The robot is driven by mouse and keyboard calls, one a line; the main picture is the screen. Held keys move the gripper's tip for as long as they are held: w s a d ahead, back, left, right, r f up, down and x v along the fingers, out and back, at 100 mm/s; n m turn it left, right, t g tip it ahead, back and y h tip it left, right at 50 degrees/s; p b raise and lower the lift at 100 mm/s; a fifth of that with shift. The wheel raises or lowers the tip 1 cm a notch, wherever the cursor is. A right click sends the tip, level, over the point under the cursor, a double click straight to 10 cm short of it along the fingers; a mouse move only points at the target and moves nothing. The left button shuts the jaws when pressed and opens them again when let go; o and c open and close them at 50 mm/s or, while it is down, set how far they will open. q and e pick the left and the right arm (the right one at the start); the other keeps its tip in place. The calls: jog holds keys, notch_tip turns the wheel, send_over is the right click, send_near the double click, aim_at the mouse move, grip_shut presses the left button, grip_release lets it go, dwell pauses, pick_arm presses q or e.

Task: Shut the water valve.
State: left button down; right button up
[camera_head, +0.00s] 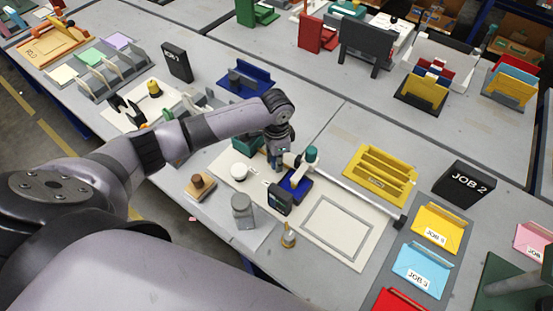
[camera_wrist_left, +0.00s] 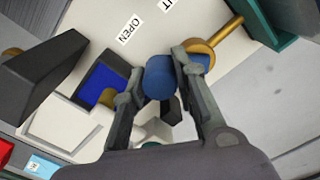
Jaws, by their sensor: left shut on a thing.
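A brass part (camera_wrist_left: 200,52) with a thin brass rod (camera_wrist_left: 229,30) extends from beside the handle to the upper right. In the head view my gripper mostly hides the valve. My right gripper is not in view.
A blue tray (camera_head: 297,186) and a dark box (camera_head: 279,199) stand right beside my left gripper. A yellow rack (camera_head: 381,177) stands to the right.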

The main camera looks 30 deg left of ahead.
pick_arm(q)
jog(key=shift+r, duration=0.1)
jog(key=shift+s+a+r+m+p, duration=0.1)
jog(key=shift+s+a+m+p, duration=0.15)
jog(key=shift+m+p, duration=0.5)
jog(key=shift+s+a+m+p, duration=0.1)
jog(key=shift+a+m+p, duration=0.2)
jog(key=shift+m, duration=0.35)
jog(key=shift+a+m+p, duration=0.15)
jog(key=shift+m+p, duration=0.2)
jog(key=shift+m, duration=0.25)
jog(key=shift+s+a+m+p, duration=0.1)
jog(key=shift+a+m+p, duration=0.25)
jog(key=shift+m, duration=0.55)
jog(key=a+m, duration=0.1)
jog(key=m, duration=0.1)
jog(key=shift+m, duration=0.4)
jog(key=m, duration=0.1)
jog(key=a+m, duration=0.1)
jog(key=m, duration=0.2)
jog(key=shift+w+a+m, duration=0.3)
jog(key=shift+a, duration=0.05)
jog(key=shift+w+a+m+b, duration=0.2)
jog(key=shift+a+m, duration=0.05)
jog(key=shift+m, duration=0.55)
jog(key=shift+w+a+m+b, duration=0.2)
jog(key=shift+m, duration=0.6)
jog(key=shift+w+a+m+b, duration=0.2)
jog(key=shift+a+m, duration=0.05)
jog(key=shift+m, duration=0.55)
